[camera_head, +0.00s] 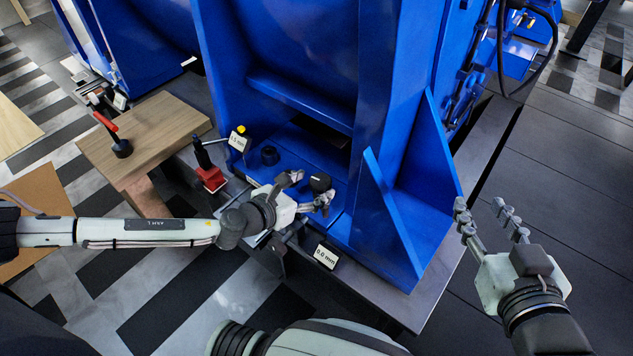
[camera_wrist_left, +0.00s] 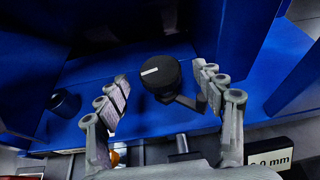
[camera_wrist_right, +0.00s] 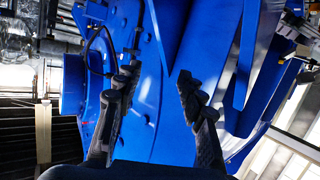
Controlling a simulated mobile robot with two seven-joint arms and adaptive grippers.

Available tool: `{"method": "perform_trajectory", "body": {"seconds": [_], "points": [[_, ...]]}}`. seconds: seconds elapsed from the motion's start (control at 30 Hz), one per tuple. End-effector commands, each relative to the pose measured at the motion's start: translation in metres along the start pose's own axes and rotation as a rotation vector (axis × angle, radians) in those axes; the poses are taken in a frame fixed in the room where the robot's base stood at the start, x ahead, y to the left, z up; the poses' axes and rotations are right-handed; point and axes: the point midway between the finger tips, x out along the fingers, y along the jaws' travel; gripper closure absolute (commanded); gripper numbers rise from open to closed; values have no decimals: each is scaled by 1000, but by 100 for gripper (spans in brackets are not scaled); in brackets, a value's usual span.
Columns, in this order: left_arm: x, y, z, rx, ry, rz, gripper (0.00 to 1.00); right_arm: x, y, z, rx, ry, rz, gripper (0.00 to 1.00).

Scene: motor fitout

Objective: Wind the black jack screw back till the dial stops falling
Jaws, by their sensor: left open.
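The black jack screw shows as a round black knob (camera_head: 320,183) with a white line on top, at the foot of the blue frame. In the left wrist view the knob (camera_wrist_left: 160,77) sits between the finger pads, nearer the right finger; I cannot tell whether it touches. My left gripper (camera_head: 308,190) is open around or just short of the knob. A small display (camera_head: 326,257) in front reads 0.0 mm; it is partly cut off in the left wrist view (camera_wrist_left: 272,161). My right gripper (camera_head: 488,214) is open and empty, to the right of the blue frame.
A short black cylinder (camera_head: 270,156) stands left of the knob. A yellow-and-black piece with a white tag (camera_head: 238,142) and a red block with a black post (camera_head: 210,178) stand further left. A red-handled tool (camera_head: 121,147) rests on a wooden top (camera_head: 160,135). A sloped blue rib (camera_head: 392,225) rises on the right.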

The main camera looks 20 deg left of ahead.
Motion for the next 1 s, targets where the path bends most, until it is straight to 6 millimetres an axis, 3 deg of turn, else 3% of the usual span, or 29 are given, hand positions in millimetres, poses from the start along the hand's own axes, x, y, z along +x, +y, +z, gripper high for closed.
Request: {"method": "perform_trajectory", "body": {"seconds": [0.2,0.5,0.9,1.0], "points": [[21,0,0,0,0,-1,32,0,-6,-14,8,67,-13,60],[22,0,0,0,1,0,33,0,-7,-16,8,76,-15,60],[22,0,0,0,0,0,82,0,-7,-16,8,76,-14,60],[22,0,0,-1,0,1,82,0,-7,-16,8,75,-14,60]]}}
